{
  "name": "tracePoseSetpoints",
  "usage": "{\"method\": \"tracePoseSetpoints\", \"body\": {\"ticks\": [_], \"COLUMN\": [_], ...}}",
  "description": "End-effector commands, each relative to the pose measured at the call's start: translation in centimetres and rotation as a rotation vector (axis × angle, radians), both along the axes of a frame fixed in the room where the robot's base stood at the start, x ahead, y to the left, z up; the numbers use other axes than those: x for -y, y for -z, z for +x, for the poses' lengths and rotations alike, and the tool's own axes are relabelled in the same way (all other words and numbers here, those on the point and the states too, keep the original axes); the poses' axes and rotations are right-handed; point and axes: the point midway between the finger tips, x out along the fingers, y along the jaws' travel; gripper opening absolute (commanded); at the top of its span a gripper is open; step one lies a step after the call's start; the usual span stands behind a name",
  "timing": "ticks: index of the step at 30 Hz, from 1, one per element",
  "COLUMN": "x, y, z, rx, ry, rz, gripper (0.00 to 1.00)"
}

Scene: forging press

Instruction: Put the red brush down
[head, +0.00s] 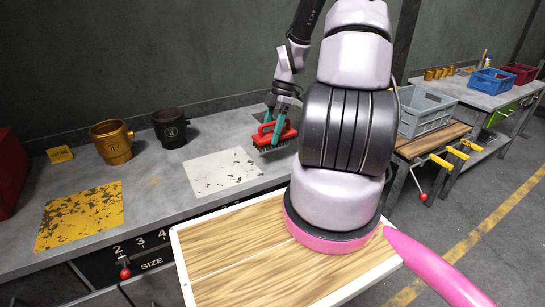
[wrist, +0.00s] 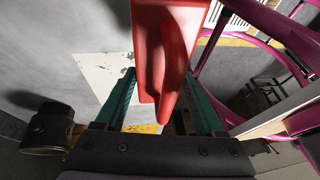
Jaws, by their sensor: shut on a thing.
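The red brush (head: 274,134), with dark bristles on its underside, is held in my gripper (head: 277,117) over the grey bench, by the right end of the white worn patch (head: 222,171). In the head view I cannot tell whether the bristles touch the bench. In the wrist view the red brush (wrist: 165,50) lies between the two green fingers of my gripper (wrist: 158,110). The white patch (wrist: 100,80) shows to the left of the brush there.
A brass mug (head: 112,143) and a dark mug (head: 170,128) stand at the bench's back. A yellow worn patch (head: 82,215) lies left of the white one. A grey crate (head: 424,112) stands right of my arm. The bench around the white patch is clear.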

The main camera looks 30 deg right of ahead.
Motion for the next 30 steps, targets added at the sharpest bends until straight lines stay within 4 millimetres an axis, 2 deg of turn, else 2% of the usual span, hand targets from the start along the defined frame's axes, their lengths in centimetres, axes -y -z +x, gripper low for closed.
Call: {"method": "tracePoseSetpoints", "body": {"ticks": [3,11,16,27,28,29,30], "x": [-0.1,-0.1,-0.1,0.0,0.0,0.0,0.0], "y": [2.1,4.3,6.9,7.5,7.5,7.5,7.5], "z": [0.0,0.0,0.0,0.0,0.0,0.0,0.0], "rx": [-0.004,-0.001,-0.002,0.001,0.001,0.001,0.001], "ry": [0.001,0.003,0.003,0.004,0.003,0.003,0.003], "rz": [0.003,0.002,0.002,0.0,-0.001,-0.001,-0.001], "gripper": [0.0,0.0,0.0,0.0,0.82,0.94,1.0]}}
